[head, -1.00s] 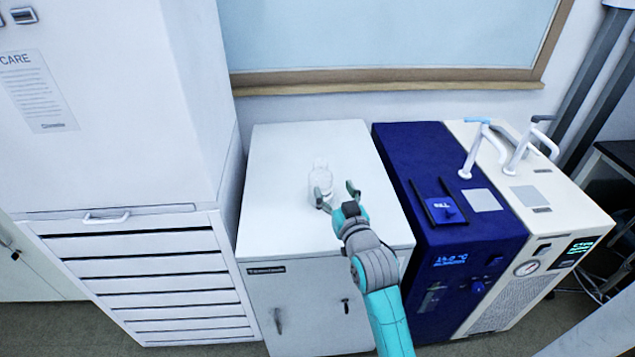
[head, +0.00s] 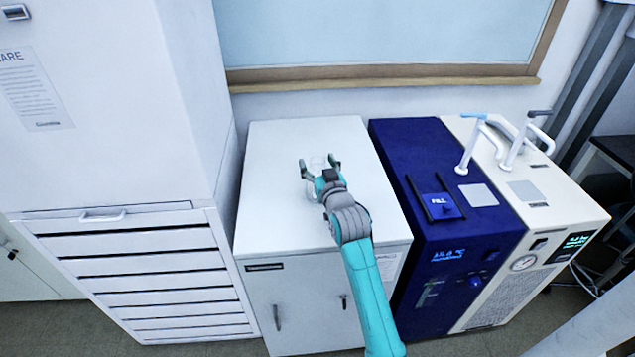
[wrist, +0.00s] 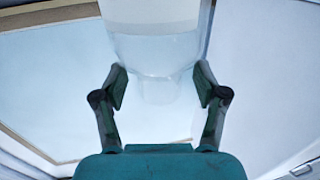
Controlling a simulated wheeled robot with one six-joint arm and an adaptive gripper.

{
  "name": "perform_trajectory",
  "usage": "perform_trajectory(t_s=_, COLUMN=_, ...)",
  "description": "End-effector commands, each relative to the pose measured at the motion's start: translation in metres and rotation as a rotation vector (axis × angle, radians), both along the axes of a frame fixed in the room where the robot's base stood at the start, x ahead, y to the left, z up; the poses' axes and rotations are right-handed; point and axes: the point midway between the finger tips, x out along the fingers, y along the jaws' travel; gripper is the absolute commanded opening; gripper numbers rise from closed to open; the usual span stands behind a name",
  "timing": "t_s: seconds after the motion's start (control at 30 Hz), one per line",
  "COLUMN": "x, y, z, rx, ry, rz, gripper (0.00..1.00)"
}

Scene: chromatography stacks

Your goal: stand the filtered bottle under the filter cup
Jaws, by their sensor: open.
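A clear glass bottle (wrist: 155,50) with clear liquid in it stands on the white cabinet top. In the head view only pale parts of the bottle (head: 316,163) show, since my gripper hides most of it. My gripper (head: 320,163) is open, with one finger on each side of the bottle. In the wrist view my gripper (wrist: 161,85) has its fingers apart around the narrower end of the bottle, and I cannot tell whether either finger touches it. No filter cup can be made out in either view.
The white cabinet top (head: 270,200) is otherwise bare around the bottle. A blue chiller unit (head: 405,150) stands right beside it, then a cream unit (head: 560,200) with upright pipes. A tall white cabinet (head: 150,120) rises on the left, and the wall is behind.

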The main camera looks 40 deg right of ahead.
Motion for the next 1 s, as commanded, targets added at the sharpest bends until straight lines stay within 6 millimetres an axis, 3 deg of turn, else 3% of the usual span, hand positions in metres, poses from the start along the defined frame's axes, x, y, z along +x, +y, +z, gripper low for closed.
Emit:
perform_trajectory(t_s=0.23, x=0.002, y=-0.001, z=0.000, rx=0.000, ry=0.000, rz=0.000, gripper=0.72)
perform_trajectory(t_s=0.27, x=0.002, y=-0.001, z=0.000, rx=0.000, ry=0.000, rz=0.000, gripper=0.67)
perform_trajectory(t_s=0.53, x=0.002, y=-0.001, z=0.000, rx=0.000, ry=0.000, rz=0.000, gripper=0.00)
perform_trajectory(t_s=0.87, x=0.002, y=-0.001, z=0.002, rx=-0.001, ry=-0.002, rz=0.000, gripper=0.00)
perform_trajectory(t_s=1.0, x=0.002, y=-0.001, z=0.015, rx=-0.002, ry=-0.004, rz=0.000, gripper=0.00)
